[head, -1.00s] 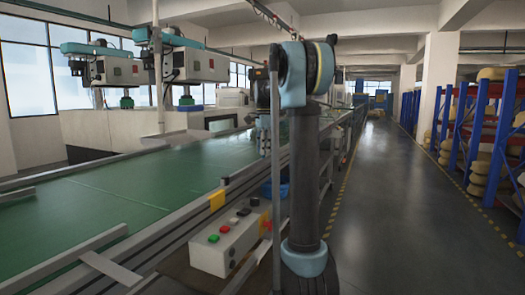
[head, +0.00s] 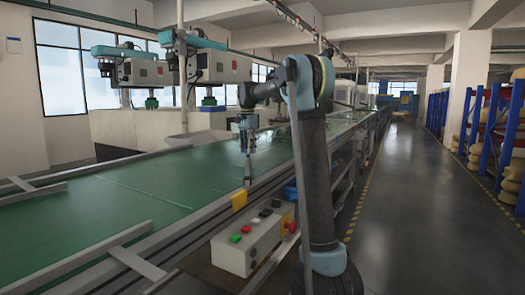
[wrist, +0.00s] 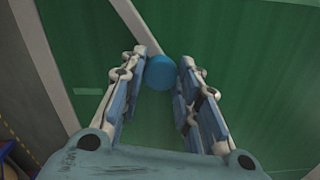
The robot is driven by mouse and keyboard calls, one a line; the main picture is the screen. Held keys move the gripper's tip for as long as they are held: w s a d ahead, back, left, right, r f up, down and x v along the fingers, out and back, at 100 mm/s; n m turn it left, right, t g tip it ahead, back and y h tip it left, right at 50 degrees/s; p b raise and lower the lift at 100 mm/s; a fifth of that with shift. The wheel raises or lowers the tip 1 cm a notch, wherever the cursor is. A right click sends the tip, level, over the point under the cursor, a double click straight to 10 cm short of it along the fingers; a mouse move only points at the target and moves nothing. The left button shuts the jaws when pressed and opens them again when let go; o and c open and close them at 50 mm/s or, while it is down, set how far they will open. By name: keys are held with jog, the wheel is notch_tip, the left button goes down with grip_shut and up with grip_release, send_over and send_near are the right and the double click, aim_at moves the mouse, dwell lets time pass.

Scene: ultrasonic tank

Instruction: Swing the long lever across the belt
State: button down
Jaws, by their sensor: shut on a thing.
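A round blue knob (wrist: 161,73) sits between the two fingers of my gripper (wrist: 167,60) in the wrist view. The fingers are closed on it. Below lies the green belt (wrist: 228,45). In the head view my gripper (head: 248,180) points down at the near edge of the belt (head: 130,195). The knob is too small to make out there.
A control box (head: 245,248) with coloured buttons stands beside the belt's near rail, by a yellow block (head: 239,200). Pale crossbars (head: 135,262) lie at the front left. Machines (head: 215,68) hang over the far side. The aisle (head: 410,215) on the right is clear.

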jog(key=a+n, duration=0.1)
jog(key=a, duration=0.2)
jog(key=a+n, duration=0.1)
jog(key=a, duration=0.3)
jog(key=shift+s+a+r+n, duration=0.1)
jog(key=shift+a+n, duration=0.05)
jog(key=shift+n, duration=0.15)
jog(key=shift+a, duration=0.1)
jog(key=c, duration=1.2)
grip_release()
jog(key=shift+a, duration=0.1)
jog(key=shift+s, duration=0.1)
jog(key=shift+r, duration=0.3)
notch_tip(320, 180, up, 11)
jog(key=shift+r, duration=0.1)
